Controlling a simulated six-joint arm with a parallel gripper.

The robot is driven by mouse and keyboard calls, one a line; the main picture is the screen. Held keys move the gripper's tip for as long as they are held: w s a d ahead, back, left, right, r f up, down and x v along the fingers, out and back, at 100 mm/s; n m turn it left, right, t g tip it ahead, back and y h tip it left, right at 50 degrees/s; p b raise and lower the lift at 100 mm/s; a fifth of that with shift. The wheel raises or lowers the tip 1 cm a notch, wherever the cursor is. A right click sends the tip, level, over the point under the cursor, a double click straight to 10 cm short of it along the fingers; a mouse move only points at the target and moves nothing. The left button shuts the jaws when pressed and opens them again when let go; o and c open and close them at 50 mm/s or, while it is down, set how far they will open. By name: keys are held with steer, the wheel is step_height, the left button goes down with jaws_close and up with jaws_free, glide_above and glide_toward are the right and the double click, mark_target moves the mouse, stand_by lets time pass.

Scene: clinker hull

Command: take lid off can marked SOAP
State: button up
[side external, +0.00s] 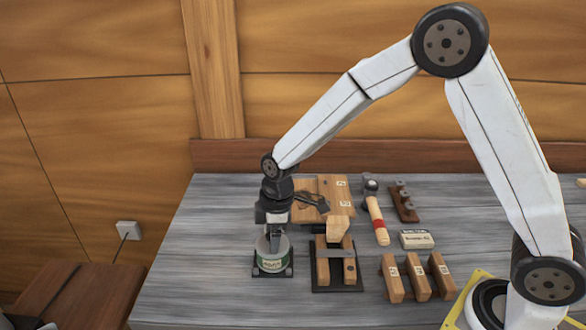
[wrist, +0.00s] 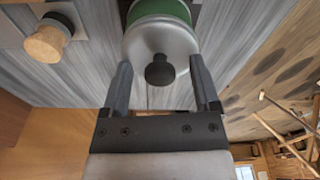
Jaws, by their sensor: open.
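A can with a green band (side external: 271,264) stands on a small dark base at the front left of the bench; its marking is too small to read. Its green side (wrist: 160,10) also shows in the wrist view. A grey round lid (wrist: 145,40) with a black knob (wrist: 159,70) sits on the can. My gripper (side external: 274,236) points down over the can. In the wrist view my gripper (wrist: 160,72) is open, one finger on each side of the lid and knob, with visible gaps to the knob.
Right of the can, a dark stand (side external: 336,281) holds wooden pieces. A wooden board (side external: 310,190) lies behind. The bench (side external: 195,260) is bare at left.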

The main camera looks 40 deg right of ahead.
stand_by(0.4)
jaws_close()
steer(key=shift+r, duration=0.15)
steer(key=shift+r, duration=0.85)
steer(key=s+d+r, duration=0.2)
steer(key=s+r, duration=0.9)
steer(key=s, duration=0.2)
steer(key=shift+s+d, duration=0.35)
